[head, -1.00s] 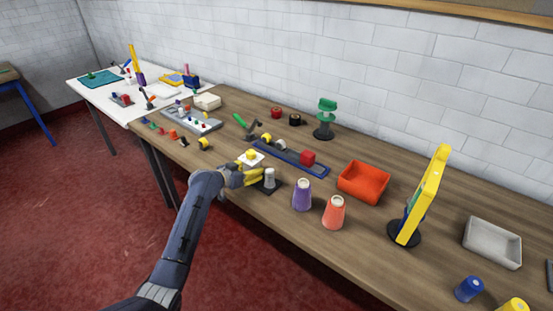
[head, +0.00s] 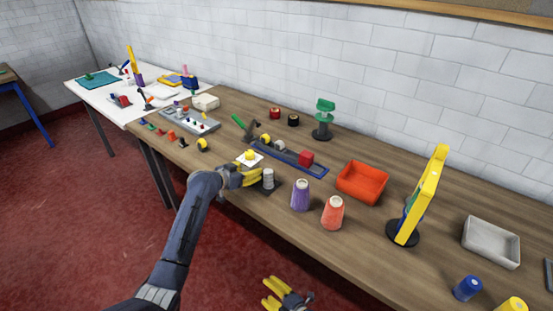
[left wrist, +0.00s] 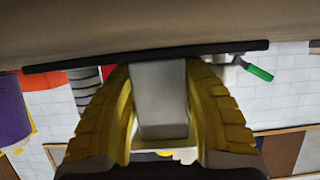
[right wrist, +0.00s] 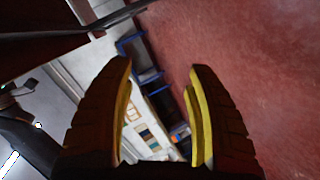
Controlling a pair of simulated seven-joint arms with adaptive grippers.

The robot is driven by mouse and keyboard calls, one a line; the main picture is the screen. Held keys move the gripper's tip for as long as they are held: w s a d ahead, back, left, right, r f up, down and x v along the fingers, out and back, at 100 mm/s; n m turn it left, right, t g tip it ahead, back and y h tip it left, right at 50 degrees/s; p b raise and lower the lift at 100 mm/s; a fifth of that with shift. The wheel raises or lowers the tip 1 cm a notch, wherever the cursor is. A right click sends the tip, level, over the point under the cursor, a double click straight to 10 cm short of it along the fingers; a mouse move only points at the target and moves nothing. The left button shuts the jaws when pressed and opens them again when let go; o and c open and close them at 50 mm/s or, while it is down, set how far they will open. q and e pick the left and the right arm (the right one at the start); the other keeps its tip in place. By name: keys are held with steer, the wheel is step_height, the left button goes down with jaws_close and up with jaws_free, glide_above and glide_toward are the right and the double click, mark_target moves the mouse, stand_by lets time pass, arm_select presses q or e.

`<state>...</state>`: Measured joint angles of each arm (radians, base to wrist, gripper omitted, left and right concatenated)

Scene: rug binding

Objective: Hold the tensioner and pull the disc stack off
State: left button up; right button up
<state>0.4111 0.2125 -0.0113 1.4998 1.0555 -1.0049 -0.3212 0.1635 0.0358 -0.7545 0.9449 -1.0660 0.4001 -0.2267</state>
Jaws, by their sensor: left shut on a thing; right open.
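The tensioner has a black base plate (left wrist: 150,55) with a grey block (left wrist: 160,95) and a ribbed grey disc stack (left wrist: 84,88) on it. In the head view the disc stack (head: 268,177) stands upright near the table's front edge. My left gripper (head: 257,177) is shut on the grey block, one yellow finger on each side, beside the disc stack. In the head view its fingers hide most of the block. My right gripper (head: 268,292) is open and empty, low over the red floor in front of the table. Its wrist view shows nothing between the fingers (right wrist: 160,85).
Purple (head: 300,195) and orange (head: 333,212) cones stand right of the tensioner. Behind it are a blue tray (head: 290,157) with a red block and a white plate (head: 240,158) with a yellow piece. A red bin (head: 362,182) and yellow frame (head: 425,195) stand further right.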

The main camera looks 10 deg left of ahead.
steer(key=s+a+r+n+g+h, duration=0.1)
steer(key=s+a+r+n+g, duration=0.3)
steer(key=a+r+n, duration=0.55)
steer(key=s+a+r+n+g, duration=0.2)
steer(key=a+r+n+g, duration=0.45)
steer(key=n, duration=0.65)
steer(key=w+d+r, duration=0.2)
steer(key=w+r, duration=0.5)
steer(key=r, duration=0.2)
steer(key=w+d+r, duration=0.2)
steer(key=w+r, duration=0.6)
steer(key=r, duration=0.1)
steer(key=w+d+r+m+y, duration=0.1)
steer(key=w+r, duration=0.3)
steer(key=r, duration=0.9)
steer(key=w+d+r+m, duration=0.15)
steer(key=w+r, duration=0.25)
steer(key=r, duration=0.9)
steer(key=n+t+h, duration=0.4)
steer(key=n+h, duration=0.3)
steer(key=n, duration=0.1)
glide_toward(265, 179)
steer(key=w, duration=0.2)
steer(key=x, duration=1.1)
steer(key=shift+s+f, duration=0.2)
steer(key=shift+f, duration=0.25)
